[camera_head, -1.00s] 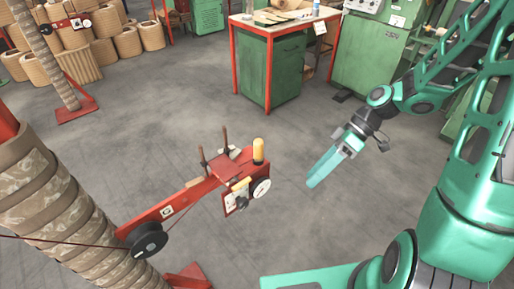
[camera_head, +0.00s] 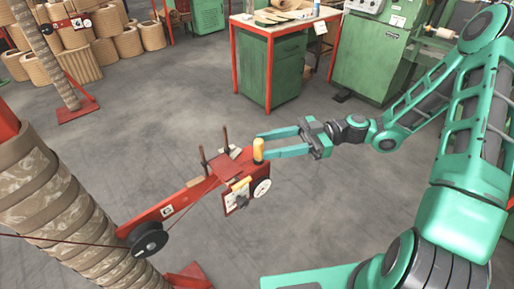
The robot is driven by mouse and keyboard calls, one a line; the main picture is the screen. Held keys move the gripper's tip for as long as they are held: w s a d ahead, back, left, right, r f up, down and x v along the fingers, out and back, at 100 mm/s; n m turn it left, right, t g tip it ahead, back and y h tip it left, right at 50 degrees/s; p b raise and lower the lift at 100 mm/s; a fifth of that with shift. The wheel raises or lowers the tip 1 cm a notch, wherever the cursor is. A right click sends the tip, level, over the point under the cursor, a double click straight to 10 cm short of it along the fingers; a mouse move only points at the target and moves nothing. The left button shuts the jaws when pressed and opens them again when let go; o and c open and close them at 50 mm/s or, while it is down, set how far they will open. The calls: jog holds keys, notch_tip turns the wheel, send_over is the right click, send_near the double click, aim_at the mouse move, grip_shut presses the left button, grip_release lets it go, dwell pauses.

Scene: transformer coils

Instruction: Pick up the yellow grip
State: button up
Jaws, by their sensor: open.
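The yellow grip (camera_head: 258,150) is a small upright cylinder at the right end of a red arm-like device (camera_head: 170,206). My gripper (camera_head: 262,145) is open and points left, with its two teal fingers level with the grip. The fingertips are at the grip's right side in the picture. I cannot tell whether the grip stands between them or whether they touch it. A second, flatter yellow piece (camera_head: 241,184) sits lower on the device, above a white panel.
A round white dial (camera_head: 262,189) and two thin upright rods stand on the device near the grip. A black pulley (camera_head: 148,240) and a large wrapped coil (camera_head: 50,200) are at left. A red-legged workbench (camera_head: 285,24) stands behind. The grey floor between is clear.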

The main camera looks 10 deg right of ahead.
jog(key=shift+s+a, duration=0.2)
jog(key=shift+a, duration=1.05)
jog(key=shift+s+a, duration=0.15)
jog(key=shift+a, duration=1.1)
jog(key=shift+s+a, duration=0.2)
jog(key=shift+a, duration=1.05)
grip_shut()
